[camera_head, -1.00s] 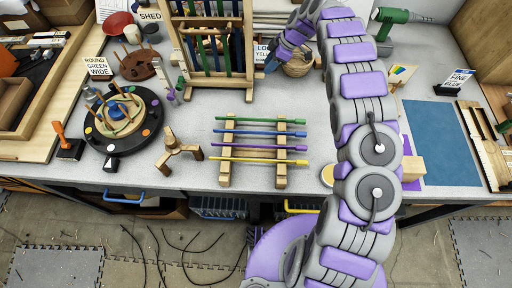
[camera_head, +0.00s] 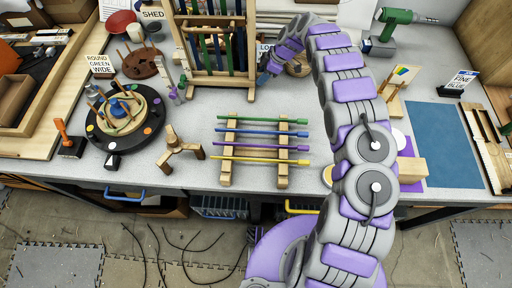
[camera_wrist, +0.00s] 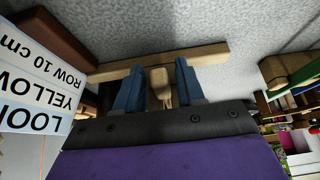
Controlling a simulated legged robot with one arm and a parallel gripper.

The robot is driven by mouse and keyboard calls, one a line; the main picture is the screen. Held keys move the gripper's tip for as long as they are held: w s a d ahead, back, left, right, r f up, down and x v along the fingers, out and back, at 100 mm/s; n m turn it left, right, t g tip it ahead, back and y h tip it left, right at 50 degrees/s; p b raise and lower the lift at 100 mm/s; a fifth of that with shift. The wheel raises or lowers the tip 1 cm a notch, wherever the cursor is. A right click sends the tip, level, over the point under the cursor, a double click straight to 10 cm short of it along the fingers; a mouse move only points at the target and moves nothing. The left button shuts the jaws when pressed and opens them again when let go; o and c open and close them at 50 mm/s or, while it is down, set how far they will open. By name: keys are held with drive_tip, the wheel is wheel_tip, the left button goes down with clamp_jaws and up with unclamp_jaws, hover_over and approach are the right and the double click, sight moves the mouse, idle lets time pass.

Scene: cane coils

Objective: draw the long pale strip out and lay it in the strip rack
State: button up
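My gripper (camera_head: 266,69) is at the foot of the upright wooden frame (camera_head: 249,45), at its right side. In the wrist view my two blue fingers (camera_wrist: 160,88) stand apart, with a short pale wooden piece (camera_wrist: 160,86) between them. I cannot tell whether they press on it or what it belongs to. A pale wooden bar (camera_wrist: 211,54) runs across just beyond the fingertips. The upright frame holds several green and blue vertical strips (camera_head: 222,48). A low wooden rack (camera_head: 225,170) holds green, blue, purple and yellow rods. No long pale strip is clearly distinguishable.
A loom label (camera_wrist: 28,85) stands close to the left in the wrist view. A basket (camera_head: 300,66) is partly behind my arm. A round black turntable (camera_head: 113,148) and a wooden tripod (camera_head: 180,150) lie left. A blue mat (camera_head: 443,143) lies right.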

clamp_jaws()
drive_tip(key=shift+r, duration=0.1)
drive_tip(key=shift+r+p, duration=0.4)
drive_tip(key=shift+r, duration=2.95)
drive_tip(key=shift+s+b, duration=0.1)
drive_tip(key=shift+b, duration=0.2)
drive_tip(key=shift+d, duration=0.2)
drive_tip(key=shift+d+b, duration=1.55)
drive_tip(key=shift+d, duration=1.3)
drive_tip(key=shift+b, duration=0.3)
